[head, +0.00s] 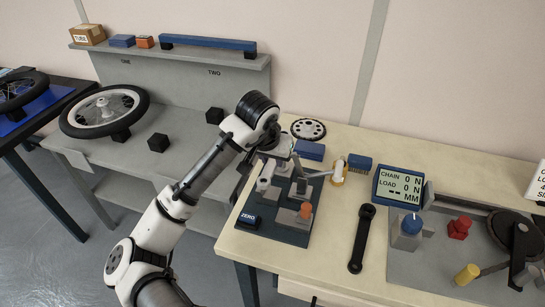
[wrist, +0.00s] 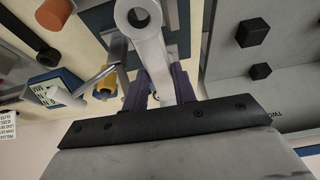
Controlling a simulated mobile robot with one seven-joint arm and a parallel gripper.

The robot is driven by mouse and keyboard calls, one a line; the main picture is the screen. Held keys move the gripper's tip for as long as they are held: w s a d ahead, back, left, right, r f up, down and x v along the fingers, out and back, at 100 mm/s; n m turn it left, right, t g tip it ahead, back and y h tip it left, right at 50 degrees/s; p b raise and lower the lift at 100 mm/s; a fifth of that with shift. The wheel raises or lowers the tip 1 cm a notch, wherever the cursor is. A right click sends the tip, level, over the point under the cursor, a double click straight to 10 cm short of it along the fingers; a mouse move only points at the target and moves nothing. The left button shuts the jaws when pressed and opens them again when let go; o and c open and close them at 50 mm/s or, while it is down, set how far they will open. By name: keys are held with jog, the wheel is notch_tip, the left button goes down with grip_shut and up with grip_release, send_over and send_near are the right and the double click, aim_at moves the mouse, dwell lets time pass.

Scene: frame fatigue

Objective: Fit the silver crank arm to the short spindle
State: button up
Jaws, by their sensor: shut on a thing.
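My gripper (wrist: 160,86) is shut on the silver crank arm (wrist: 152,48), with one dark finger on each side of it. The arm's ringed end (wrist: 139,14) points away from the gripper, toward the top of the wrist view. In the head view the silver crank arm (head: 265,176) shows above the left part of a dark blue fixture (head: 268,232), and my wrist hides part of it. The fixture carries grey blocks and an orange cap (head: 306,208). I cannot clearly make out the short spindle or whether the crank arm touches it.
A yellow-based silver piece (head: 338,176), a black crank arm (head: 362,238) and a load display (head: 399,187) stand to the right on the bench. A grey plate (head: 425,268) with coloured knobs lies farther right. Black blocks and a wheel (head: 104,110) are on the left shelf.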

jog(key=shift+s+f, duration=0.1)
jog(key=shift+f, duration=0.05)
jog(key=shift+f+b, duration=2)
jog(key=shift+f, duration=0.75)
jog(key=shift+f, duration=0.35)
jog(key=shift+f, duration=0.25)
jog(key=shift+f, duration=0.1)
jog(key=shift+f, duration=0.2)
jog(key=shift+f, duration=0.1)
